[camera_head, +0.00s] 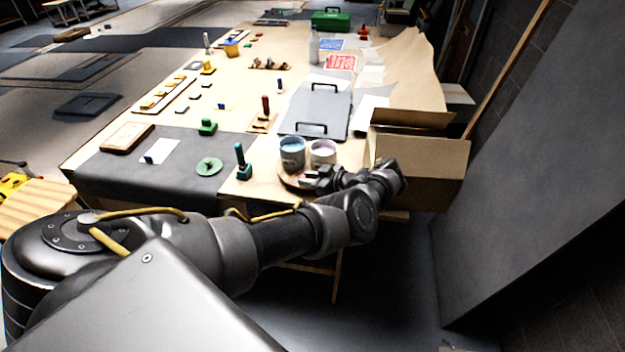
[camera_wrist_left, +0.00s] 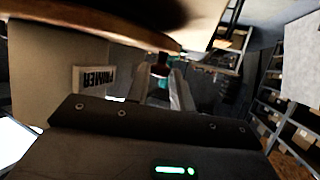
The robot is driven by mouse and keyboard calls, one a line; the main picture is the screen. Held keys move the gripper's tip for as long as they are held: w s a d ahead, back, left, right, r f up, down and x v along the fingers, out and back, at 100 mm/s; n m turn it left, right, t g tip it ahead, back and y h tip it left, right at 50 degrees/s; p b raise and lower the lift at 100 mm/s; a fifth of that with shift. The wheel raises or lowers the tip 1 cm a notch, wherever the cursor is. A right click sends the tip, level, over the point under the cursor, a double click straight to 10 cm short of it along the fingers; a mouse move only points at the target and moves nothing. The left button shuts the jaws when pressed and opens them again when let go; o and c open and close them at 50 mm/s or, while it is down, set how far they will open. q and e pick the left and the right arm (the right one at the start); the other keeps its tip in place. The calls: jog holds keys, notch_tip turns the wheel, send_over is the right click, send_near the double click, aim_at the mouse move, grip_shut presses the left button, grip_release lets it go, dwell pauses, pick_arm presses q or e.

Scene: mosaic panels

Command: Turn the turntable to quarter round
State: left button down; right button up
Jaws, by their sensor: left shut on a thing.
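The turntable (camera_head: 285,181) is a round wooden disc at the near right corner of the table. Two tins stand on it, one with blue contents (camera_head: 292,154) and one with pale contents (camera_head: 323,152). My left gripper (camera_head: 308,180) is at the disc's near right side, below the pale tin, and is shut on the turntable. Exactly which part it grips is hidden. In the left wrist view a curved wooden edge (camera_wrist_left: 110,36) crosses the top, close to the fingers (camera_wrist_left: 160,88). My right gripper is out of view.
A cardboard box (camera_head: 430,160) stands right of the turntable, close to my left wrist. A teal-handled tool (camera_head: 243,163) stands left of it. A grey board with black handles (camera_head: 316,110) lies behind. A grey wall is on the right.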

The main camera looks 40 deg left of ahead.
pick_arm(q)
jog(key=shift+w+a+r, duration=0.1)
jog(key=shift+a+r, duration=0.05)
jog(key=shift+r, duration=0.05)
jog(key=c, duration=1.5)
grip_release()
jog(key=shift+o, duration=1.2)
jog(key=shift+f, duration=0.1)
jog(key=v, duration=0.1)
jog(key=b+v, duration=0.1)
jog(key=v, duration=0.2)
jog(key=shift+d+f+b, duration=0.2)
jog(key=shift+d+b, duration=0.1)
jog(key=shift+d, duration=0.1)
jog(key=p+v, duration=0.1)
jog(key=v, duration=0.5)
jog(key=shift+r+p, duration=0.3)
jog(key=shift+p, duration=0.1)
